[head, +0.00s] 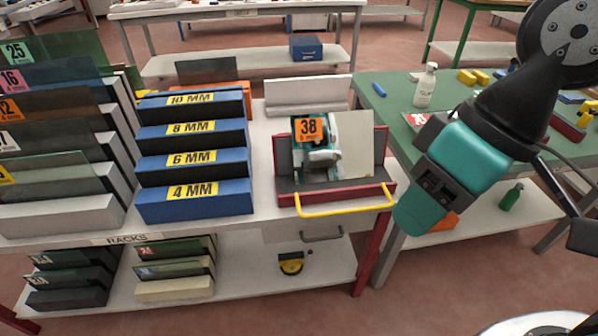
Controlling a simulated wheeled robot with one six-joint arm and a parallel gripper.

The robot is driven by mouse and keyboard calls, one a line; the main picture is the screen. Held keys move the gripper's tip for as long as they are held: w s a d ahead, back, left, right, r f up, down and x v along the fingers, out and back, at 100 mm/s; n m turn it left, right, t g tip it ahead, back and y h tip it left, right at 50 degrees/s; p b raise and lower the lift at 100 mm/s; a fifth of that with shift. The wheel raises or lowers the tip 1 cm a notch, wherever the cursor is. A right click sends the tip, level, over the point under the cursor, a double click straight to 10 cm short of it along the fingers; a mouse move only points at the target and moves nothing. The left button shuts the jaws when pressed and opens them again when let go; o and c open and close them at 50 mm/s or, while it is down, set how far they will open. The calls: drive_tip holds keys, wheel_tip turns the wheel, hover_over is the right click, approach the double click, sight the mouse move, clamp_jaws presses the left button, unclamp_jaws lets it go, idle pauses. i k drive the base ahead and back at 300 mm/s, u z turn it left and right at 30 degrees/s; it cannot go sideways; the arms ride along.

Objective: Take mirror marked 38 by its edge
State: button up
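The mirror marked 38 (318,158) stands upright in a red-sided holder (385,195) with a yellow front handle, on the white table. Its orange label (309,130) is at the upper left. The mirror face shows a teal and grey reflection. A pale upright panel (356,145) adjoins it on the right; I cannot tell whether it is part of the mirror. My gripper (414,214), teal and black, hangs at the right, pointing down and left, apart from the mirror. Its fingertips are not clear, so I cannot tell whether it is open or shut.
A blue rack (194,205) with thickness labels stands left of the holder. Farther left, several marked glass panes stand in a rack (65,215). A green table (385,90) at right holds a white bottle (426,87) and small blocks. A lower shelf (235,285) holds more racks.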

sight(338, 146)
drive_tip(key=u, duration=0.35)
drive_tip(key=k, duration=0.9)
drive_tip(key=z, duration=0.4)
drive_tip(key=i, duration=0.6)
drive_tip(key=z, duration=0.9)
drive_tip(key=i, duration=0.75)
drive_tip(key=u, duration=0.75)
drive_tip(key=i, duration=0.8)
drive_tip(key=u, duration=0.95)
